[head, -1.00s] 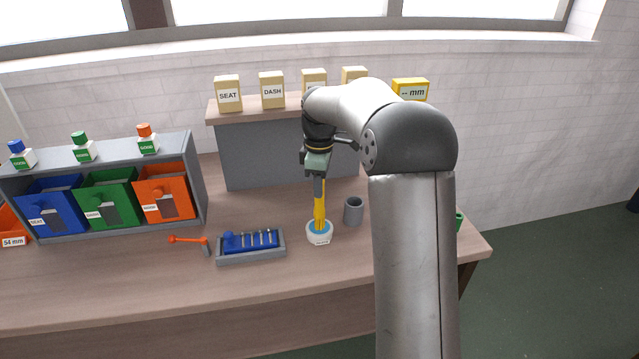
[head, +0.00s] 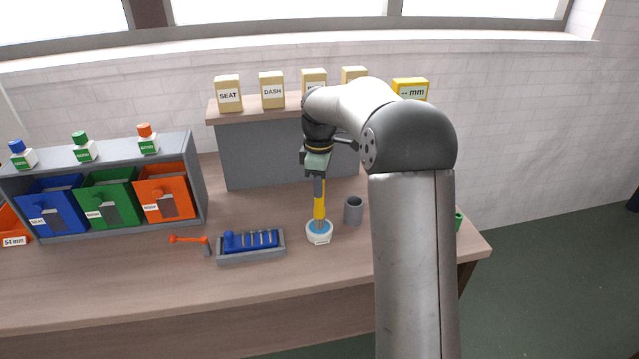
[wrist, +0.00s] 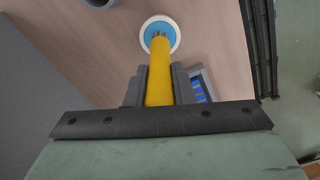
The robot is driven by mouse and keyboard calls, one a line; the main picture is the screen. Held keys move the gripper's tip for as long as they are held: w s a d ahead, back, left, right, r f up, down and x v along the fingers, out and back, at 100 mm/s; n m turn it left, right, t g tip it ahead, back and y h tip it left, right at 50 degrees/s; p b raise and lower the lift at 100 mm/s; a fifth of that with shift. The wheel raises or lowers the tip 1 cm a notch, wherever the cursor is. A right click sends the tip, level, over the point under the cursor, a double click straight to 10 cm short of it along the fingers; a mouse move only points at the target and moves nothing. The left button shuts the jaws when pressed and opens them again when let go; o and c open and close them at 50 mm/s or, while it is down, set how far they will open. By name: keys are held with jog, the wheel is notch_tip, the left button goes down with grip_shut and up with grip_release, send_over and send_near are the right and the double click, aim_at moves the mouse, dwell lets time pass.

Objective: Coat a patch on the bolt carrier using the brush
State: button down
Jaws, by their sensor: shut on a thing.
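My gripper (head: 318,188) is shut on the yellow handle of the brush (head: 319,208), which points straight down. The brush also shows in the wrist view (wrist: 160,80) between the two fingers. Its tip is over or in a round white dish with blue contents (head: 319,237); I cannot tell if it touches the blue. The dish also shows in the wrist view (wrist: 176,34). The blue bolt carrier (head: 252,241) lies in a grey tray (head: 252,258) to the left of the dish, with several bolts in a row on it.
A grey cup (head: 353,211) stands just right of the brush. An orange tool (head: 190,240) lies left of the tray. Blue, green and orange bins (head: 108,200) stand in a rack at left. A grey riser (head: 262,155) with boxes is behind. The front table strip is clear.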

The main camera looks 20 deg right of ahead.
jog(key=shift+f, duration=0.1)
notch_tip(320, 180, up, 7)
jog(key=p, duration=0.6)
dwell(0.8)
